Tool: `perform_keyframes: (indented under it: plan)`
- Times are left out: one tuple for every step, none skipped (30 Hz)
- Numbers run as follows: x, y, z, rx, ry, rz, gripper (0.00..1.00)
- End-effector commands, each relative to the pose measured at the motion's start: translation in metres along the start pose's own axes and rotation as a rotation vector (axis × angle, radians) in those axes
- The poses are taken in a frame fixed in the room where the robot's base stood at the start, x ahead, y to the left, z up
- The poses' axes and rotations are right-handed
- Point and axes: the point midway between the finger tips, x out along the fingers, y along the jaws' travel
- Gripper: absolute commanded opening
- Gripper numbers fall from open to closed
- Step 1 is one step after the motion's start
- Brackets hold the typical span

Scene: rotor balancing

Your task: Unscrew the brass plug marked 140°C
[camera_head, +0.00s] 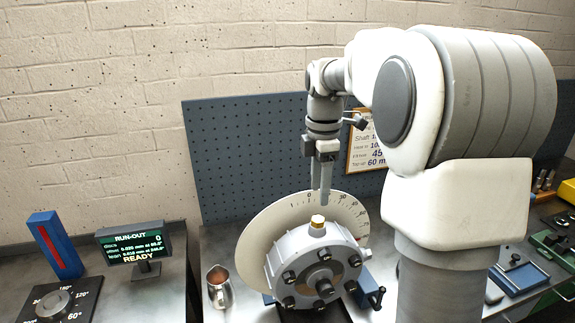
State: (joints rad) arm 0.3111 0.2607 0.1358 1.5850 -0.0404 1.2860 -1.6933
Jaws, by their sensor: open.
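A brass plug (317,221) with a hex-like head sits upright on the top of the round grey rotor housing (296,246). No 140°C marking can be read on it in this view. My gripper (325,200) points down just above the plug, slightly right of it in the picture. Its fingers look narrow from this side, and it is open with nothing between them. The fingertips appear close to the plug, but I cannot tell the exact gap.
A pale graduated disc (258,243) stands behind the housing. A metal jug (218,287) stands left of it. A run-out display (134,247) reads READY, beside a dial panel (54,304) and a blue-and-red block (55,245).

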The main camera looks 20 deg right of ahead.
Motion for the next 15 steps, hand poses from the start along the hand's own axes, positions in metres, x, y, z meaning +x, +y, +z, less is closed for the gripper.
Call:
perform_keyframes:
  plan:
    - [-0.002,0.003,0.002,-0.019,0.003,-0.007,0.57]
    - [-0.001,0.004,0.003,-0.028,0.004,-0.010,0.57]
    - [0.001,0.005,0.004,-0.037,0.005,-0.012,0.57]
    - [0.002,0.005,0.004,-0.042,0.006,-0.013,0.57]
    - [0.003,0.005,0.004,-0.044,0.006,-0.014,0.57]
    - [0.006,0.005,0.004,-0.046,0.006,-0.014,0.57]
    - [0.008,0.005,0.004,-0.046,0.006,-0.014,0.57]
    - [0.010,0.005,0.004,-0.045,0.006,-0.013,0.57]
    - [0.013,0.005,0.004,-0.045,0.006,-0.013,0.57]
    - [0.017,0.005,0.004,-0.045,0.005,-0.013,0.57]
    - [0.020,0.005,0.004,-0.045,0.005,-0.013,0.57]
    - [0.025,0.005,0.004,-0.044,0.005,-0.013,0.57]
    - [0.028,0.005,0.004,-0.044,0.005,-0.013,0.57]
    - [0.033,0.005,0.004,-0.044,0.005,-0.012,0.57]
    - [0.038,0.005,0.004,-0.044,0.005,-0.012,0.57]
